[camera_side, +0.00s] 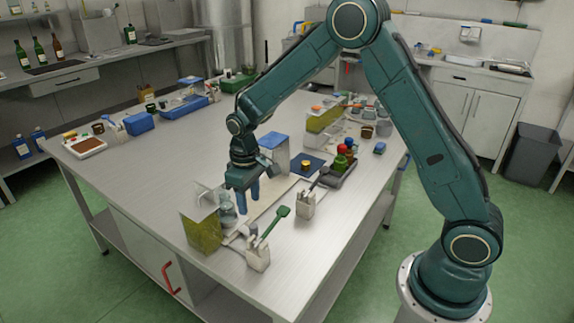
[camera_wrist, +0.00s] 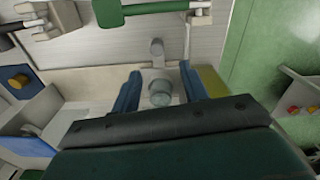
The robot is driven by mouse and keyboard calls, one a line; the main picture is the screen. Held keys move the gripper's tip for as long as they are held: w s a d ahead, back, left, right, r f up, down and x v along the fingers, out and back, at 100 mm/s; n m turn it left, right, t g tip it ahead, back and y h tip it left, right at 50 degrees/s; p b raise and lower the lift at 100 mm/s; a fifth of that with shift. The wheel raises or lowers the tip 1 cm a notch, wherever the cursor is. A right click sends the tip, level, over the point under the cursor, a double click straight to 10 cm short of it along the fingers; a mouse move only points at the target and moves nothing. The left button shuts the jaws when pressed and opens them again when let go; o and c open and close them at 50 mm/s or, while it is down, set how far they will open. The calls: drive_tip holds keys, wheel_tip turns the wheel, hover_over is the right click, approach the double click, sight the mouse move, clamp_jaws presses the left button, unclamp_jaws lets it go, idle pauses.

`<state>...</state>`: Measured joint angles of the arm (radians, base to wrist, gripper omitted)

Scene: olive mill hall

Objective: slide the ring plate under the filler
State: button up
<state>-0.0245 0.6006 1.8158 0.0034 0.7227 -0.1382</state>
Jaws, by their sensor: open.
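My gripper (camera_side: 248,203) points down over the near part of the bench, its two blue fingers apart. In the wrist view the fingers (camera_wrist: 160,84) stand on either side of a round grey-green piece (camera_wrist: 160,93), with a gap to each; I see no contact. A similar grey-green stacked piece (camera_side: 228,212) shows just left of my gripper in the side view; it may be part of the filler, but I cannot tell. A pale flat board (camera_wrist: 85,82) runs across under my fingers. I cannot clearly make out the ring plate.
A white holder with a green paddle (camera_side: 280,213) and another white holder (camera_side: 306,205) stand to the right. The bench's left middle is clear.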

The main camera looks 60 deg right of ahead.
drive_tip(key=shift+r, duration=2.15)
